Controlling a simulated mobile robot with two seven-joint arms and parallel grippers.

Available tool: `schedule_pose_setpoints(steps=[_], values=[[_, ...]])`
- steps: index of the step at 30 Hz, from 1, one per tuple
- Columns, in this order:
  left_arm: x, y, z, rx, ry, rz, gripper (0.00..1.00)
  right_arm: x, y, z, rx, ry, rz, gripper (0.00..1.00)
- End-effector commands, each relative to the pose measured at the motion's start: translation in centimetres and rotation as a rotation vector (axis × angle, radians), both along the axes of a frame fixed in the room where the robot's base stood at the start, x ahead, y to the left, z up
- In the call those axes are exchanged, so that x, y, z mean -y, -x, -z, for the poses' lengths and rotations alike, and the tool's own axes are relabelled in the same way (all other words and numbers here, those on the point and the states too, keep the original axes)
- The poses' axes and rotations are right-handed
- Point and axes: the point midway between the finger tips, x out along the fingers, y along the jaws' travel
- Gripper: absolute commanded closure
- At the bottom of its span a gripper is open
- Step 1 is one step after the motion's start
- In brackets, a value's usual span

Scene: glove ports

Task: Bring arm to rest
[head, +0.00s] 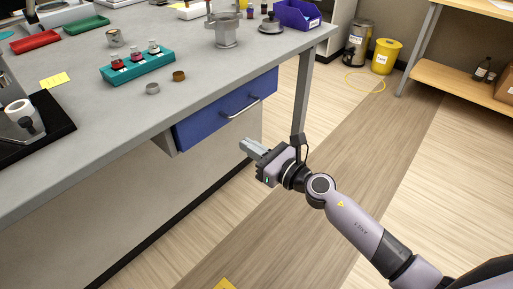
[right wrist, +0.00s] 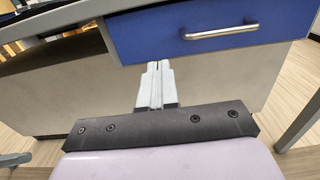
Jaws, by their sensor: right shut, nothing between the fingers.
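My right gripper (head: 252,147) is out over the floor in front of the bench, beside the blue drawer (head: 228,108). Its two fingers are together with nothing between them. In the right wrist view the closed fingers (right wrist: 154,86) point toward the pale panel below the drawer (right wrist: 210,32), apart from it as far as I can tell. My right arm (head: 355,222) reaches in from the lower right of the head view. My left gripper is not in the head view.
The grey bench (head: 60,130) holds a teal rack (head: 137,67) with several vials, a red tray (head: 35,41), a green tray (head: 86,25) and a purple bin (head: 297,14). A bench leg (head: 303,95) stands near my gripper. A yellow bin (head: 385,56) stands farther back.

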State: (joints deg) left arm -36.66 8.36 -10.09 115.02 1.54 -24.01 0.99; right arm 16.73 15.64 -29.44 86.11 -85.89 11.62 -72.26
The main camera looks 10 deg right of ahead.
Motion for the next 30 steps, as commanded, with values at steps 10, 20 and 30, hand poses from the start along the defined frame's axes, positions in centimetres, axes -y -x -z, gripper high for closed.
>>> schedule_pose_setpoints(steps=[10,20,30], values=[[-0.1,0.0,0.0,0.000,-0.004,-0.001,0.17,1.1,1.3,0.0,-0.001,-0.002,0.001,1.00],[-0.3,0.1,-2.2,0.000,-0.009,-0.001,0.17,3.4,5.0,0.7,-0.395,-0.610,0.145,1.00],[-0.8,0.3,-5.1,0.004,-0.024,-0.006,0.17,9.6,14.2,5.7,-1.044,-1.794,0.545,1.00]])
